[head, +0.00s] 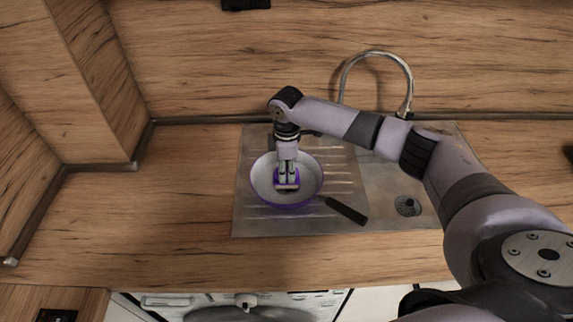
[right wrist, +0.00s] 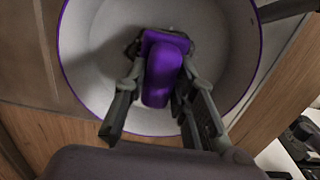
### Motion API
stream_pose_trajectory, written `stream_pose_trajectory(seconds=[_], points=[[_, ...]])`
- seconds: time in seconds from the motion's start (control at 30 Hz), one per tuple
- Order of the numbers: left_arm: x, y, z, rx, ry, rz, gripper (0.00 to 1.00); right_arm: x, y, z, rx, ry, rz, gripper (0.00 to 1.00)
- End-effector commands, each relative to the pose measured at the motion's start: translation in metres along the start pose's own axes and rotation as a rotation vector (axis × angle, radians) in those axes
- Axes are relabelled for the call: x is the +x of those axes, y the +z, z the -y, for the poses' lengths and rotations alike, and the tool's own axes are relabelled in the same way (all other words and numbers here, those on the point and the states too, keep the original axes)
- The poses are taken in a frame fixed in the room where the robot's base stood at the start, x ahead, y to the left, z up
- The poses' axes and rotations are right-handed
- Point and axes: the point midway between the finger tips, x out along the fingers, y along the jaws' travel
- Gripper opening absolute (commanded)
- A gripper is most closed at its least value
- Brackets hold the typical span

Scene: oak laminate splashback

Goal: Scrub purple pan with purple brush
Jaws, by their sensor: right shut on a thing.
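The purple pan (head: 262,184) sits on the ribbed drainboard of the metal sink, its pale inside facing up and its dark handle (head: 346,210) pointing to the lower right. It also shows in the right wrist view (right wrist: 90,70), with a purple rim. My right gripper (head: 288,178) points down over the pan and is shut on the purple brush (right wrist: 165,70). The brush is inside the pan's outline, with its dark bristle end toward the pan's floor. I cannot tell for sure whether the bristles touch it. My left gripper is not in view.
The sink basin with its drain (head: 408,206) lies right of the pan, under my right arm. A curved faucet (head: 378,56) stands behind. The wooden counter (head: 180,200) left of the drainboard is clear. A white appliance (head: 180,301) is below the counter's front edge.

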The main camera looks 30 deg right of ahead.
Motion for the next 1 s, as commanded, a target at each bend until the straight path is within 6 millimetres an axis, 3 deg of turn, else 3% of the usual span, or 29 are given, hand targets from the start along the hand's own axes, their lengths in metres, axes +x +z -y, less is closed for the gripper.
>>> stream_pose_trajectory(seconds=[0.27,0.73,1.0], points=[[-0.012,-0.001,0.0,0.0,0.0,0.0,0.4,0.002,0.001,0.012,-0.001,-0.003,0.002,0.02],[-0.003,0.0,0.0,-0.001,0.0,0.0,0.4,0.002,0.001,-0.01,0.001,-0.002,0.003,0.02],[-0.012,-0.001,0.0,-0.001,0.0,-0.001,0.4,-0.002,0.001,-0.005,-0.001,-0.004,0.003,0.02]])
